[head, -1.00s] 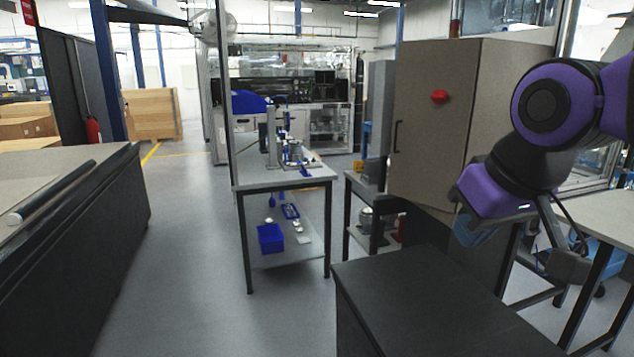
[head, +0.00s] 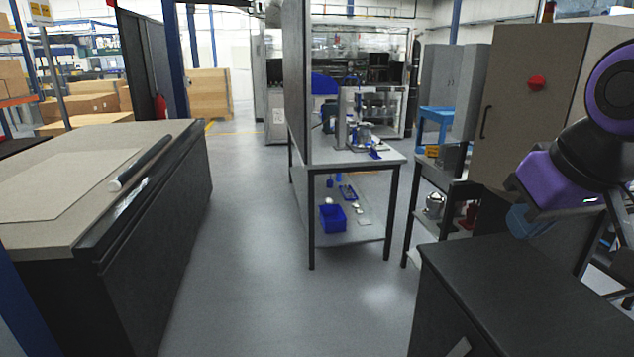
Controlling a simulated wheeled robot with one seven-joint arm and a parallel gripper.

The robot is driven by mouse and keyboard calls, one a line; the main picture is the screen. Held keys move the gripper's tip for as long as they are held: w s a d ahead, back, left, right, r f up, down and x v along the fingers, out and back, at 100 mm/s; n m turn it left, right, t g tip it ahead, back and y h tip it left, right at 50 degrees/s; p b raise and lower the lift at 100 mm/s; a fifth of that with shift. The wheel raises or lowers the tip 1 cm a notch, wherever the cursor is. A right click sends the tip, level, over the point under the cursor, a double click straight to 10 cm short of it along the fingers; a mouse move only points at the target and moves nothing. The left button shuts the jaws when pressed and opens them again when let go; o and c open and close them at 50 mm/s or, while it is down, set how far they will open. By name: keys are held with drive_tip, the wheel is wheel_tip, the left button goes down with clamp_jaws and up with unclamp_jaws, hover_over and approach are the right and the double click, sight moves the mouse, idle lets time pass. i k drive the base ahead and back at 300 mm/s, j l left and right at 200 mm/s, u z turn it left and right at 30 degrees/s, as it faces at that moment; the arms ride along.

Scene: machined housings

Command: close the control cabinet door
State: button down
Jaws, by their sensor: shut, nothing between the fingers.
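The control cabinet (head: 524,115) stands at the right in the head view. It is a tall beige box whose front carries a red knob (head: 536,83) and a dark upright handle (head: 485,122). No clear gap shows along its front, but I cannot tell from here whether the door is fully shut. My purple and black arm crosses in front of the cabinet's right part and hides it. My gripper's fingers lie beyond the right edge of the picture, and nothing shows my arm touching the handle.
A dark flat-topped block (head: 520,270) stands close at lower right, in front of the cabinet. A workbench (head: 60,180) with a dark bar (head: 155,160) fills the left. A table (head: 350,157) with parts and a blue bin (head: 332,218) stands mid-picture. The grey floor (head: 270,270) between is clear.

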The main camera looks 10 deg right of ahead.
sight(514, 117)
drive_tip(key=i+j, duration=0.25)
drive_tip(key=i, duration=0.2)
drive_tip(key=i+j, duration=0.2)
drive_tip(key=i, duration=0.2)
drive_tip(key=i+j+u, duration=0.1)
drive_tip(key=i, duration=0.95)
drive_tip(key=i+j, duration=0.1)
drive_tip(key=i, duration=0.2)
drive_tip(key=i+z, duration=0.15)
drive_tip(key=i, duration=0.15)
drive_tip(key=i+j+z, duration=0.15)
drive_tip(key=z, duration=0.3)
drive_tip(key=i+j+z, duration=0.15)
drive_tip(key=z, duration=0.3)
drive_tip(key=j+z, duration=0.3)
drive_tip(key=z, duration=0.2)
drive_tip(key=i+j+z, duration=0.1)
drive_tip(key=j+z, duration=0.2)
drive_tip(key=z, duration=0.15)
drive_tip(key=j+z, duration=0.25)
drive_tip(key=z, duration=0.2)
